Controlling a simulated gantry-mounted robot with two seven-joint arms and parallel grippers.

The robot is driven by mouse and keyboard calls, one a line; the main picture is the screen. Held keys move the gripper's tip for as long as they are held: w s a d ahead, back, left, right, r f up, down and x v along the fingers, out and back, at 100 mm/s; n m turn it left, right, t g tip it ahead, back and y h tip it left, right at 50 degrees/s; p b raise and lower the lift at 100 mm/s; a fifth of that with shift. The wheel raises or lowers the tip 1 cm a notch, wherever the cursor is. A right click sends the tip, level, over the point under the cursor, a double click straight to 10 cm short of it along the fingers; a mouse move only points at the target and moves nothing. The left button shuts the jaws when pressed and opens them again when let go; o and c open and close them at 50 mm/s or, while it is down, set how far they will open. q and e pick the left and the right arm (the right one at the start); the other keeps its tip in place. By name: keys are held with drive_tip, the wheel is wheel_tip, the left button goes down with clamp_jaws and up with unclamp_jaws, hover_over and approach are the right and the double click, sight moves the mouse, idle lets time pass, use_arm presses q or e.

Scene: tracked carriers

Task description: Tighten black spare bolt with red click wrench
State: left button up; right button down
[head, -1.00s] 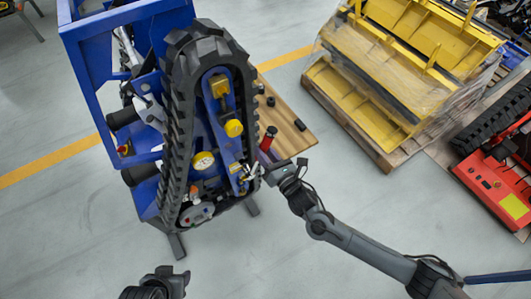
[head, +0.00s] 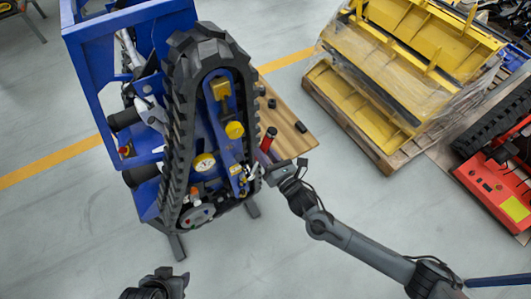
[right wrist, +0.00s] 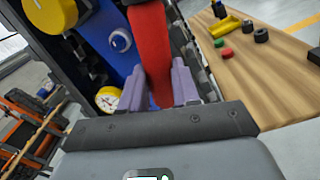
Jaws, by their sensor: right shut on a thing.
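The red wrench (head: 267,143), with a black end, stands out from the lower right side of the tracked carrier (head: 185,70) in the head view. My right gripper (head: 272,173) is at its lower part. In the right wrist view, the red wrench (right wrist: 151,45) runs up between my two pale purple fingers (right wrist: 160,85), which are shut on it in front of the carrier's blue side. The wrench's working end is not clear. I cannot pick out the black spare bolt for certain. My left gripper (head: 176,280) is low in the head view, apart from the carrier; its jaws are unclear.
A wooden board (head: 292,122) beside the carrier bears several small parts, some black, with green and red ones in the right wrist view. A pallet of wrapped yellow parts (head: 400,65) stands to the right, and a red tracked machine (head: 495,185) beyond it. The floor in front is clear.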

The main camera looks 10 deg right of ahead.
drive_tip(key=shift+r+x, duration=0.2)
drive_tip(key=shift+x, duration=0.75)
idle(1.8)
drive_tip(key=shift+d+y, duration=0.15)
drive_tip(key=shift+y, duration=0.15)
idle(0.4)
drive_tip(key=c, duration=1.4)
unclamp_jaws()
clamp_jaws()
